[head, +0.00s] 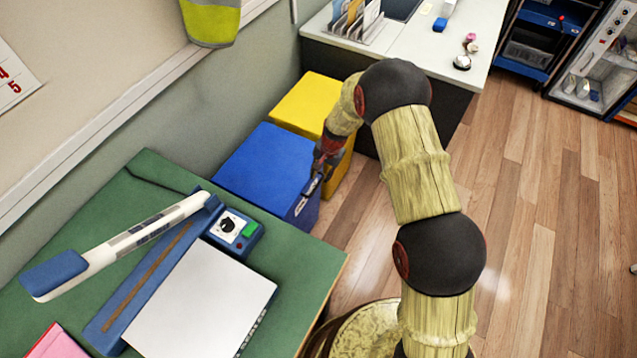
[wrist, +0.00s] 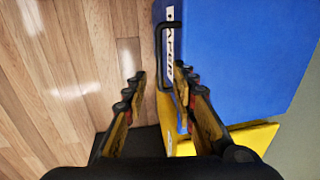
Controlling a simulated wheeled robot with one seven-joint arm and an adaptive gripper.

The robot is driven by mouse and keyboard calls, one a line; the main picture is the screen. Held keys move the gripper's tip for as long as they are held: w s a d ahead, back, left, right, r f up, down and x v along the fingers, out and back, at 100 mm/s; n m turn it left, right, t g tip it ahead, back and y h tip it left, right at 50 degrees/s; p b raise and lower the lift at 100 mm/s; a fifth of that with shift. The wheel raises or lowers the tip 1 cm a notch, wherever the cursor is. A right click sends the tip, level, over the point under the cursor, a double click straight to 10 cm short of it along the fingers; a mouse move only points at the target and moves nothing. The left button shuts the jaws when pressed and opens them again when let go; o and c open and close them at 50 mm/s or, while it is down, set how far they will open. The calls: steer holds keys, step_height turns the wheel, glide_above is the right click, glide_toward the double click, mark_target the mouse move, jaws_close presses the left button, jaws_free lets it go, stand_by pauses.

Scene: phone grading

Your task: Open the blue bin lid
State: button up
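The blue bin (head: 262,165) stands on the floor beyond the green desk, with its flat lid down. In the wrist view the bin (wrist: 235,55) fills the right side, with a white lettered label (wrist: 169,45) on its front. A black loop handle (wrist: 158,50) sticks out from that front. My gripper (head: 313,187) is at the bin's front right edge in the head view. In the wrist view my gripper (wrist: 160,74) is open. The handle's outer bar appears between the two fingertips; I cannot tell whether either finger touches it.
A yellow bin (head: 308,100) stands right behind the blue one, against the wall. A white table (head: 430,50) stands beyond. Wooden floor (head: 540,190) at right is clear.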

mark_target(318, 185)
steer(key=f, duration=0.2)
steer(key=f+b, duration=0.1)
steer(key=f, duration=0.1)
steer(key=a+f+b, duration=0.1)
steer(key=f, duration=0.1)
steer(key=shift+w+f, duration=0.25)
steer(key=shift+w, duration=0.1)
steer(key=shift+c, duration=0.8)
jaws_close()
